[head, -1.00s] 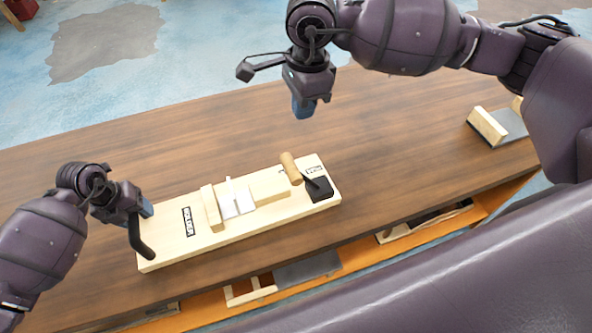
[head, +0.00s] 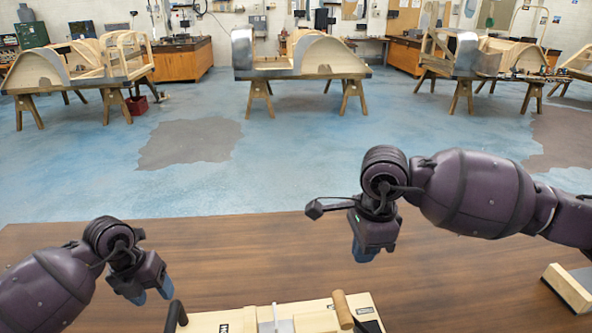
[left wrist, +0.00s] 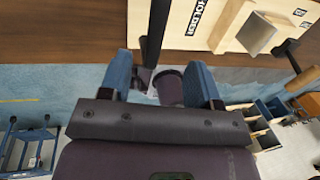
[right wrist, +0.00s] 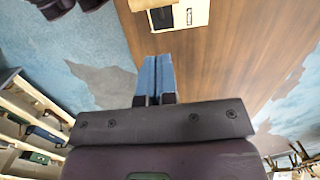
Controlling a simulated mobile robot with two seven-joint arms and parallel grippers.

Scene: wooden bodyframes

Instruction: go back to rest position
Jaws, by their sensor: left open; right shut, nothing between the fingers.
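My left gripper (head: 153,296) hangs over the left part of the wooden table in the head view. In the left wrist view its two blue fingers (left wrist: 160,85) stand apart with nothing between them. My right gripper (head: 364,252) is above the table, right of the middle. In the right wrist view its blue fingers (right wrist: 157,78) are pressed together and empty. The light wooden board (head: 210,322) with a dark handle at its left end (head: 175,314) lies at the bottom of the head view, partly cut off. A wooden-handled tool (head: 342,309) stands on it.
The brown table (head: 250,250) is clear behind the board. A wooden block on a grey plate (head: 569,288) lies at the table's right. Beyond is a blue floor, with wooden bodyframes (head: 300,62) on trestles far off.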

